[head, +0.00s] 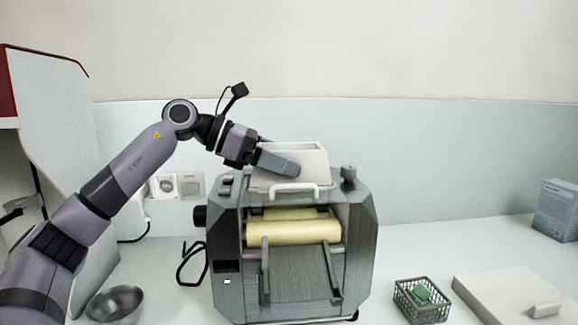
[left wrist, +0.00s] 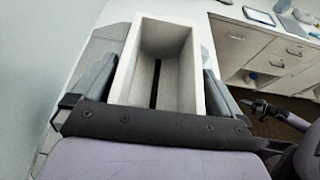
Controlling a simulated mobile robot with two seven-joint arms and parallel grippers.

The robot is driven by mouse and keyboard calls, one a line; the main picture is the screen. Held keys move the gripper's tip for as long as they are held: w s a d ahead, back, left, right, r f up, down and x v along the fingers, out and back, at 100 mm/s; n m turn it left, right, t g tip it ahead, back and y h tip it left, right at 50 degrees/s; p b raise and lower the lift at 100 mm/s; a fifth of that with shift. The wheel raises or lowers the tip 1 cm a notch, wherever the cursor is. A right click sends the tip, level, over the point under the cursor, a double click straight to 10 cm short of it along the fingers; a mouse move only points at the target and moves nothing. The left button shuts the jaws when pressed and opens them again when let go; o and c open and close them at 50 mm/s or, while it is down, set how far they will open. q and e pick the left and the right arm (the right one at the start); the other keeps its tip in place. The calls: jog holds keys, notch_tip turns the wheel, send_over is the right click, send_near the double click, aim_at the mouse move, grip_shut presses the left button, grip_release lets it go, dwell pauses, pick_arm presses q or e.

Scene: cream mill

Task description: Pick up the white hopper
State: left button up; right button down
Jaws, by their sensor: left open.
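The white hopper (head: 312,160) sits on top of the grey mill (head: 357,230), upright, with a handle bar along its front. My left gripper (head: 282,163) is at the hopper's left part in the head view. In the left wrist view the hopper (left wrist: 190,75) stands between the two open fingers of my left gripper (left wrist: 158,85), one finger along each side. I cannot tell whether the fingers touch its walls. The hopper looks empty, with a dark slot at its bottom. My right gripper is not clearly seen in either view.
Pale yellow rollers (head: 290,232) show in the mill's front. A metal bowl (head: 115,303) stands at the left. A wire basket (head: 421,298) with a green item, a white board (head: 520,298) and a blue box (head: 556,210) are at the right. A cabinet (head: 65,150) rises at the left.

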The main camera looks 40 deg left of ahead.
pick_arm(q)
jog(key=c, duration=0.9)
